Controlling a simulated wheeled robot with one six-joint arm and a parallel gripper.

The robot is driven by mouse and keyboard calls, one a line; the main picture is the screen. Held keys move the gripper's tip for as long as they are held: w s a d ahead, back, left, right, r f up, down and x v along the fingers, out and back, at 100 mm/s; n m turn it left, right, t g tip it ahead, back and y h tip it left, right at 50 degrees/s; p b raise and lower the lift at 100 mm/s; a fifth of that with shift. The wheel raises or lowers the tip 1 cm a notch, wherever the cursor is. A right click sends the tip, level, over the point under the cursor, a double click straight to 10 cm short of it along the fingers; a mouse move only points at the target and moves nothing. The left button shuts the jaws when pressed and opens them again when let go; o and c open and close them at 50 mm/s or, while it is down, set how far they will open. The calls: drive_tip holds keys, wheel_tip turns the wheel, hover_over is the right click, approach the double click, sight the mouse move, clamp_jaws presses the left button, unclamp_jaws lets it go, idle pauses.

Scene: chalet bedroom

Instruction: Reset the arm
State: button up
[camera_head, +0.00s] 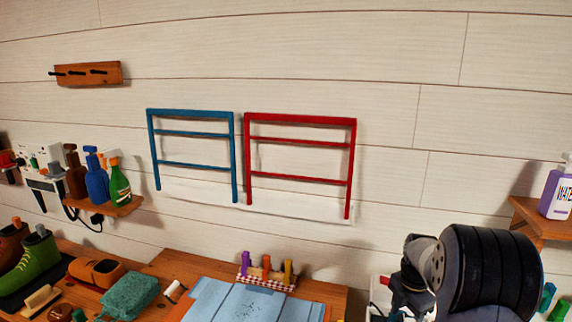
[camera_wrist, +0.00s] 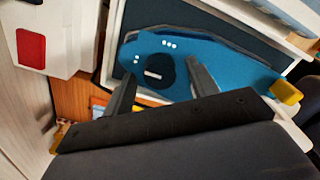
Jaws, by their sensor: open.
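My gripper (camera_wrist: 161,70) shows in the wrist view with its two dark fingers apart and nothing between them. Beyond the fingers lies a flat blue object (camera_wrist: 225,72) with a dark oval patch and white dots. I cannot tell whether the fingers touch it. In the head view my arm fills the lower right, in front of the wall, and I cannot make out the fingers there.
A wooden bench (camera_head: 318,291) holds blue sheets (camera_head: 240,303), a small rack of bottles (camera_head: 266,270), a teal sponge-like block (camera_head: 130,295) and shoes. Blue (camera_head: 192,133) and red (camera_head: 300,143) frames hang on the wall. A shelf (camera_head: 540,217) with a purple bottle (camera_head: 556,190) is near my arm.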

drive_tip(key=m, duration=1.1)
drive_tip(key=shift+m, duration=0.3)
drive_tip(key=m+p, duration=0.1)
drive_tip(key=m, duration=0.5)
drive_tip(key=shift+m+p, duration=0.35)
drive_tip(key=shift+m, duration=2.15)
drive_tip(key=shift+r, duration=0.1)
